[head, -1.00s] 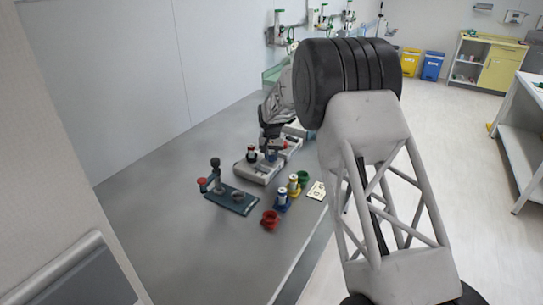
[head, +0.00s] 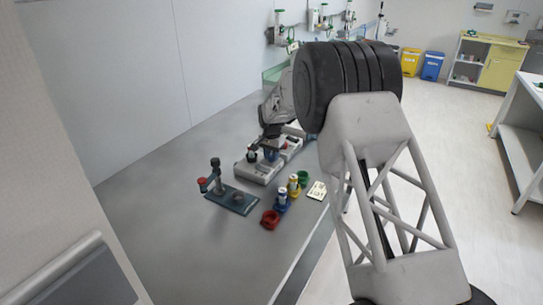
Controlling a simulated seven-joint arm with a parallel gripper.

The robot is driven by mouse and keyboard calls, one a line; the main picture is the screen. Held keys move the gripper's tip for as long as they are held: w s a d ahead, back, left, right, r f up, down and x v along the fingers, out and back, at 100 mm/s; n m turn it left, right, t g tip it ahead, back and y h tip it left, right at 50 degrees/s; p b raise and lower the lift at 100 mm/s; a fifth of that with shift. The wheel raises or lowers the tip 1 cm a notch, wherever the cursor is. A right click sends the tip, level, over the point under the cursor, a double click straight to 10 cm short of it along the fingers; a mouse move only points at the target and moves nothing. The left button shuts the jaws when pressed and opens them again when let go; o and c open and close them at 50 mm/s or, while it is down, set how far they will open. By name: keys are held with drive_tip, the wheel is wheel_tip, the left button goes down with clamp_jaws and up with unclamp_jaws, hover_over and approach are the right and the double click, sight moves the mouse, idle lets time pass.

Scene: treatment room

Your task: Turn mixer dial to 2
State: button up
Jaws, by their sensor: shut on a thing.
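The mixer (head: 258,172) is a low, light grey unit on the grey table in the head view. A small dark vial-like piece with a red band (head: 252,153) stands on its left part. My gripper (head: 271,148) points down over the middle of the mixer, at a small blue part on its top. It is shut there, apparently on the mixer dial, which the fingers largely hide. The dial's marks and setting are too small to read.
A dark stand (head: 231,200) with an upright post is at left. A red cup (head: 270,219), a blue holder (head: 282,201), a yellow holder (head: 294,187), a green cup (head: 302,177) and a white card (head: 317,191) line the front edge. The table's near left is clear.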

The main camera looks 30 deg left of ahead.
drive_tip(key=o, duration=0.9)
drive_tip(key=shift+o, duration=0.2)
drive_tip(key=shift+r, duration=0.15)
drive_tip(key=shift+r, duration=3.8)
